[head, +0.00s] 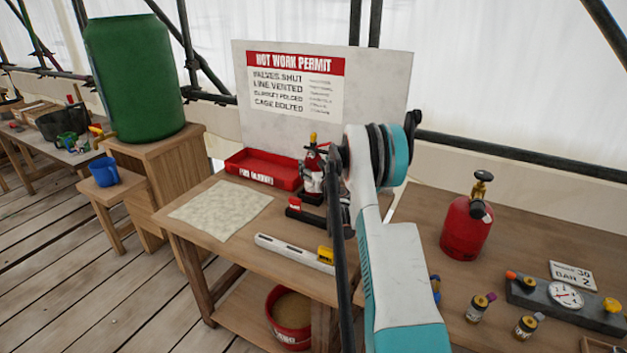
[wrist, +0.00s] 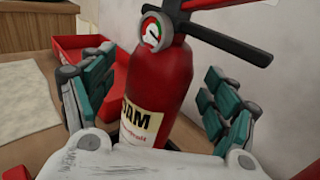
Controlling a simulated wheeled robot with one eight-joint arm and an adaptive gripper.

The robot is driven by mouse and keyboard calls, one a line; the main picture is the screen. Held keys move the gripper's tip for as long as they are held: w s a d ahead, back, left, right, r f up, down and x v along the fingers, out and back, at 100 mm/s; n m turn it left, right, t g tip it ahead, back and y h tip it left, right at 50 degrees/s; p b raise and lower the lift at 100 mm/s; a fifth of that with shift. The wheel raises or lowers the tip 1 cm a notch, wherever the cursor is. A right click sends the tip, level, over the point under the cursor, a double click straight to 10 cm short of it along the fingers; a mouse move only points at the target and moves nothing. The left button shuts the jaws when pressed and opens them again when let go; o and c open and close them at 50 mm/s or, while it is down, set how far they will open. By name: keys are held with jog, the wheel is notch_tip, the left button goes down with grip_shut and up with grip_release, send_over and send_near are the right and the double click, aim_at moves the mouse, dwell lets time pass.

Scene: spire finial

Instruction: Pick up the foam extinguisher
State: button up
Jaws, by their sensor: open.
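The foam extinguisher (wrist: 172,80) is a red cylinder with a pressure gauge, a black handle and a pale label of which "OAM" shows. It stands upright beside the red tray in the head view (head: 313,180), partly hidden behind my arm. My gripper (wrist: 155,95) is open, with one finger pad on each side of the extinguisher in the wrist view.
A red tray (head: 240,170) lies left of the extinguisher, with a white permit board (head: 380,90) close behind. A pale cloth (head: 220,208) and a spirit level (head: 285,252) lie on the bench. A red gas bottle (head: 466,230) stands to the right.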

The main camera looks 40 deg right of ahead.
jog(key=shift+x, duration=1.1)
grip_shut()
jog(key=shift+w+r, duration=0.1)
jog(key=shift+r, duration=0.05)
